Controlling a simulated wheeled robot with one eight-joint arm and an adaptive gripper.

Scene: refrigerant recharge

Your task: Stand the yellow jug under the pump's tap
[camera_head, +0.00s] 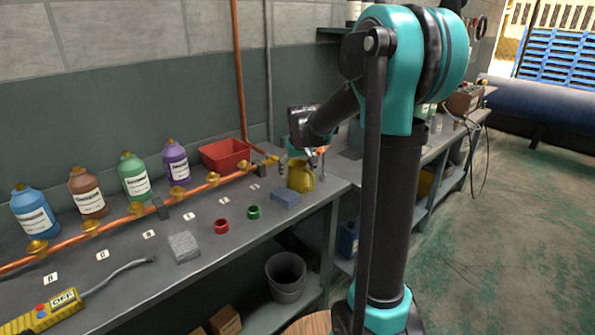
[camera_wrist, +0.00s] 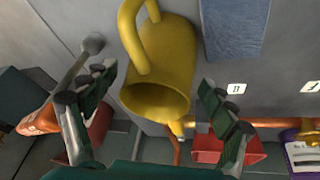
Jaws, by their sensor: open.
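The yellow jug (camera_head: 300,177) stands on the bench near its far right corner. The wrist view looks down into the jug's open mouth, with its handle (camera_wrist: 133,35) toward the top. My gripper (camera_head: 308,163) is just above the jug. In the wrist view my gripper (camera_wrist: 155,82) is open, with one finger on each side of the jug; I cannot tell whether they touch it. I cannot tell surely which part is the pump's tap.
A red bin (camera_head: 226,154) and the copper pipe (camera_head: 130,217) lie left of the jug. A blue block (camera_head: 286,199) is in front of it. An orange-red item with a grey-knobbed rod (camera_wrist: 40,120) is beside my left-hand finger. Coloured bottles line the wall.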

